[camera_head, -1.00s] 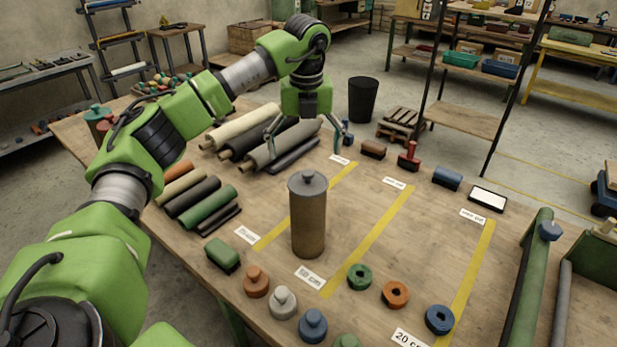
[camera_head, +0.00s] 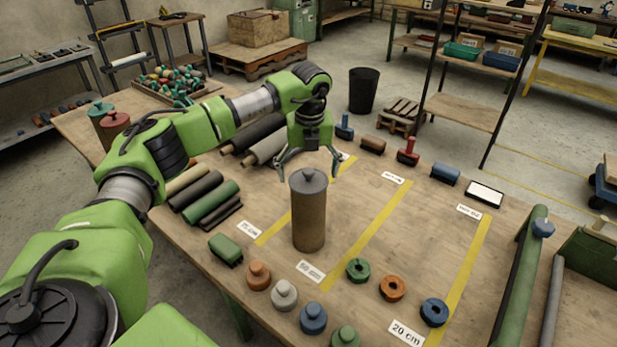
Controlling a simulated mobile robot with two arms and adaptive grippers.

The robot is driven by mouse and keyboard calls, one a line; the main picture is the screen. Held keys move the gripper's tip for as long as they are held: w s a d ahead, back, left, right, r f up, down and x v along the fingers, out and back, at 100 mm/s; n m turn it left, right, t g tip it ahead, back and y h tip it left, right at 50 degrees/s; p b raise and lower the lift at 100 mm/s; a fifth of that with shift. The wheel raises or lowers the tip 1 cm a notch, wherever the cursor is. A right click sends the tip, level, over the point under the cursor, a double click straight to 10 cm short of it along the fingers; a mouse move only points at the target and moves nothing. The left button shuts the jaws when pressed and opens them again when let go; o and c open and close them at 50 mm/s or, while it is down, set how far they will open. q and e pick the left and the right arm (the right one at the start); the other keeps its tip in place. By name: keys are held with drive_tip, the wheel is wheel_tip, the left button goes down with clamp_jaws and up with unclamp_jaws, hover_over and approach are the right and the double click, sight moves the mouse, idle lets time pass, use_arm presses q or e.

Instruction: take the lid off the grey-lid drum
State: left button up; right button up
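The grey-lid drum (camera_head: 308,222) stands upright on the wooden table, a tall brown cylinder. Its grey lid (camera_head: 308,180) with a small knob sits on top. My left gripper (camera_head: 307,172) points down just above and behind the lid, with its fingers spread wide to either side of it. The gripper is open and holds nothing; whether a finger touches the lid I cannot tell. My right gripper is not in view.
Dark sheet rolls (camera_head: 212,200) lie left of the drum. Several knobbed pieces (camera_head: 284,294) and rings (camera_head: 392,288) lie in front. Stamps and rollers (camera_head: 408,152) line the back edge. Yellow strips (camera_head: 375,232) cross mostly clear table on the right.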

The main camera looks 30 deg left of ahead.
use_arm(q)
drive_tip(key=shift+s, duration=0.2)
drive_tip(key=c, duration=1.9)
drive_tip(key=shift+c, duration=0.8)
drive_tip(key=shift+d+f, duration=0.1)
